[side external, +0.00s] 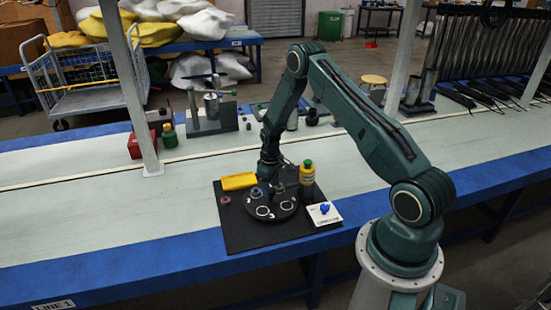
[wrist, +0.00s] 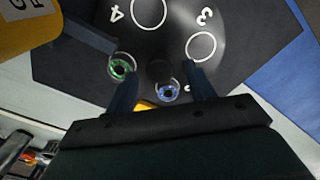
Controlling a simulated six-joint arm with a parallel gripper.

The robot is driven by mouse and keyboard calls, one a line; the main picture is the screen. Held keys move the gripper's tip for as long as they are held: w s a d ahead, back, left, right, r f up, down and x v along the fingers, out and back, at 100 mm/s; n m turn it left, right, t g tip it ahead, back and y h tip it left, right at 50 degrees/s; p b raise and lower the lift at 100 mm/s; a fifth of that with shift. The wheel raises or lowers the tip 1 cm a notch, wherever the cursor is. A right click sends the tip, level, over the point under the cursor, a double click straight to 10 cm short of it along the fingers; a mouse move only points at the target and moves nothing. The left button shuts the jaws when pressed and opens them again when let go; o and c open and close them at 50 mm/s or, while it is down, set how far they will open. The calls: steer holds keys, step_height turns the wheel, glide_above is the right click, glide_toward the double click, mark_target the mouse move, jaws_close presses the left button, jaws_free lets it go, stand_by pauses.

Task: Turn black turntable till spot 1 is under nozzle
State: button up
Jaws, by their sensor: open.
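The black turntable (side external: 270,212) lies on a black mat (side external: 245,235). In the wrist view the turntable (wrist: 180,40) shows white numerals 4 and 3 beside white rings; I cannot make out a spot 1. A green-marked ring (wrist: 122,66) and a blue-marked ring (wrist: 167,92) sit near my fingers. My gripper (side external: 265,184) is low over the turntable. Its open fingers stand on either side of a dark central knob (wrist: 160,70), with gaps visible.
A yellow block (side external: 239,181) lies at the mat's back left. A white card with a blue piece (side external: 324,212) is at the right. Small rings (side external: 225,199) lie on the mat's left. The pale bench (side external: 120,215) is clear to the left.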

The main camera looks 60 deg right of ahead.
steer(key=shift+f, duration=0.65)
jaws_close()
steer(key=shift+m, duration=4)
steer(key=shift+r+m, duration=0.1)
steer(key=shift+m, duration=0.4)
